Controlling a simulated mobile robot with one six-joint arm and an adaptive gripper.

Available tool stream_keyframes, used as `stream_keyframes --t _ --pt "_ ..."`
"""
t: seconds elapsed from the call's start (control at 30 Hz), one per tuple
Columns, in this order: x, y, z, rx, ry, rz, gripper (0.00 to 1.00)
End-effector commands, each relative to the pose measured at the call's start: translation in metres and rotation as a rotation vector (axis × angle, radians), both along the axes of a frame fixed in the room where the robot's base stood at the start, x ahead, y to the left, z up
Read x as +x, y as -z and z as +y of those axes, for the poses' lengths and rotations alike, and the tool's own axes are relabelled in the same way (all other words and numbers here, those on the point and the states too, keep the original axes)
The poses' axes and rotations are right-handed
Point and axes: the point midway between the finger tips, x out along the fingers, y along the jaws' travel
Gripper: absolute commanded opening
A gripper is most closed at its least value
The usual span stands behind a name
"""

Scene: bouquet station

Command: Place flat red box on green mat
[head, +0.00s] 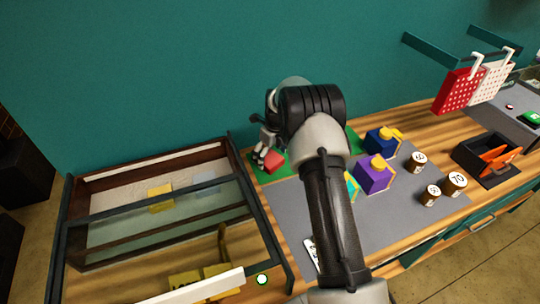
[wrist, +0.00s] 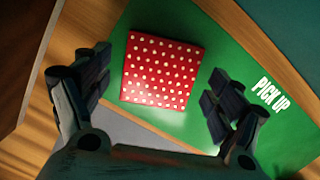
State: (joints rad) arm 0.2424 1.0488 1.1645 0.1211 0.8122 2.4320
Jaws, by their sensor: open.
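The flat red box (wrist: 162,70) has white dots and lies on the green mat (wrist: 240,60), which bears the words "PICK UP". In the head view, part of the red box (head: 274,162) shows at the mat's left end, partly hidden by my gripper (head: 264,150). In the wrist view, my gripper (wrist: 156,80) is open, with one finger on each side of the box and clear space between. The box appears not to be held. My arm hides the middle of the mat in the head view.
A dark-framed glass case (head: 150,215) stands left of the mat. On the grey mat (head: 400,215) are a purple box (head: 374,175), a blue box (head: 381,141) and several jars (head: 456,182). A black tray (head: 488,160) stands right.

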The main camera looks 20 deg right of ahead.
Motion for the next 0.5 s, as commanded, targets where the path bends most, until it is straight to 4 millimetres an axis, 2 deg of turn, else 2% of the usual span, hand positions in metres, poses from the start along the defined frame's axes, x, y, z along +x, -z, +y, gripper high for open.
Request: stream_keyframes --t 0.3,0.5 --pt "-0.008 -0.066 -0.004 -0.001 0.001 -0.004 0.86" --pt "-0.013 -0.1 -0.006 -0.001 0.001 -0.003 0.86"
